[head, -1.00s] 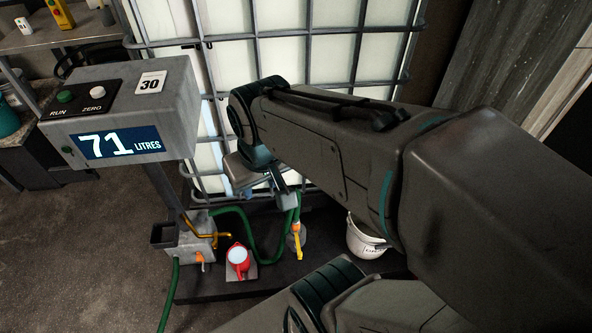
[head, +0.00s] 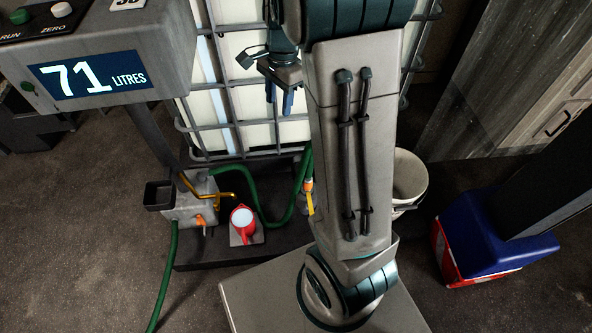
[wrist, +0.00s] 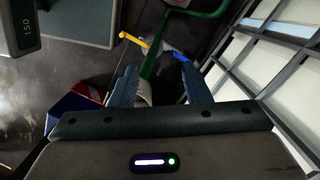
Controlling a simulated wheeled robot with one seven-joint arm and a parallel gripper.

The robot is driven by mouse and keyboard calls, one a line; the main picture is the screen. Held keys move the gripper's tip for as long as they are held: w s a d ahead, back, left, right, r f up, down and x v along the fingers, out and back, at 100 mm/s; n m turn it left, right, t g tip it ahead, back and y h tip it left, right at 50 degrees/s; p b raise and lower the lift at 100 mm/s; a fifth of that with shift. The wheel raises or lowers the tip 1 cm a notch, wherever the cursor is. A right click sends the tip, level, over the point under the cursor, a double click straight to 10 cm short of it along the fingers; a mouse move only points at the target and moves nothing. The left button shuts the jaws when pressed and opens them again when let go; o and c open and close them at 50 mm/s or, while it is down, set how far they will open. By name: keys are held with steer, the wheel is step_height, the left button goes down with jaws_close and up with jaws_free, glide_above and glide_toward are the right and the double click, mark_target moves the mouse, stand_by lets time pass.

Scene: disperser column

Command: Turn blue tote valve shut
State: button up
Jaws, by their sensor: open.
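The white tote (head: 258,92) stands in a grey wire cage behind my arm. In the wrist view a blue lever (wrist: 180,57) shows at its foot, just beyond and between my fingertips. My gripper (wrist: 160,80) is open and empty, and looks apart from the lever. In the head view my gripper (head: 280,98) hangs in front of the cage, fingers down. The blue lever cannot be made out there.
A display box (head: 95,75) reading 71 litres stands at left. A white bucket (head: 408,178) stands right of my arm, and a blue and red crate (head: 485,245) is farther right.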

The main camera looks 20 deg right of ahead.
steer(key=w+d+f+m+g+h+b, duration=0.15)
steer(key=w+f+m+b, duration=0.25)
steer(key=f, duration=0.6)
steer(key=w+d+f+m+g+b, duration=0.1)
steer(key=w+d+f+m+b, duration=0.25)
steer(key=f, duration=0.65)
steer(key=m+g+h+b, duration=0.1)
steer(key=m+h+b, duration=0.1)
steer(key=m+b, duration=0.65)
glide_toward(301, 179)
steer(key=b+x, duration=0.3)
steer(key=x, duration=0.6)
steer(key=shift+d+r, duration=0.1)
steer(key=shift+d, duration=0.1)
jaws_close()
steer(key=shift+a, duration=0.1)
